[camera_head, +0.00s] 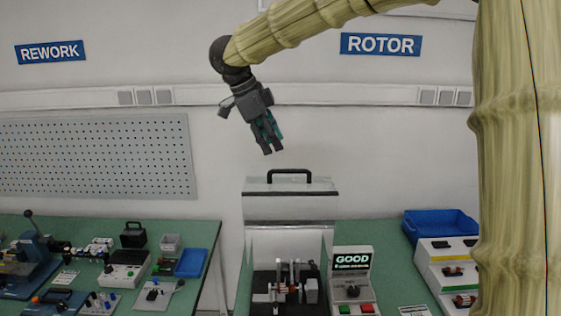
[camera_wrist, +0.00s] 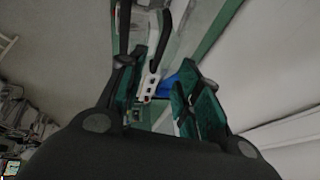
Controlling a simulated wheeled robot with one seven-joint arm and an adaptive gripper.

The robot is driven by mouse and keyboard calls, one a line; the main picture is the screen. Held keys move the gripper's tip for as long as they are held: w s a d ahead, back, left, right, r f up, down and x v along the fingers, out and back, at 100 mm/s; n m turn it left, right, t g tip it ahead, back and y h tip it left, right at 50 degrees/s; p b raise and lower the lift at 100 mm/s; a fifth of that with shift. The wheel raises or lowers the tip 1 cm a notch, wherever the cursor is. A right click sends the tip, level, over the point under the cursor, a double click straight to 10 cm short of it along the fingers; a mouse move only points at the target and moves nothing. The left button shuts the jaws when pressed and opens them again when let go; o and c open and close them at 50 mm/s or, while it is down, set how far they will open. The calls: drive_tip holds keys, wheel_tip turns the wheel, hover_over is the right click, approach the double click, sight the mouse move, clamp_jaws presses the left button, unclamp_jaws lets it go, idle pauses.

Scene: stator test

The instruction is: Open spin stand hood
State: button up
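The spin stand (camera_head: 310,290) is at the lower middle of the head view, with a rotor on a dark fixture inside. Its hood (camera_head: 290,208) shows as a pale panel with a black handle (camera_head: 290,172) on top, standing upright above and behind the fixture. The fixture shows clearly from the front, and clear side panels seem to flank it. My gripper (camera_head: 267,146) hangs above and slightly left of the handle, apart from it, fingers down. In the wrist view its two green-padded fingers (camera_wrist: 172,88) are spread, with no object clearly held.
A control box (camera_head: 352,280) reading GOOD stands right of the fixture. A blue bin (camera_head: 440,226) and a stepped rack (camera_head: 448,262) are further right. The left bench (camera_head: 205,232) carries several tools and trays. The air around my gripper is clear before the wall.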

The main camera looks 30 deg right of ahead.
sight(283, 171)
drive_tip(key=p+x, duration=0.2)
drive_tip(key=x, duration=0.6)
drive_tip(key=shift+p, duration=0.3)
drive_tip(key=shift+w+d+f, duration=0.1)
drive_tip(key=shift+w+f, duration=0.1)
drive_tip(key=shift+f, duration=0.2)
drive_tip(key=shift+s, duration=0.1)
drive_tip(key=shift+c, duration=0.4)
drive_tip(key=c, duration=0.3)
clamp_jaws()
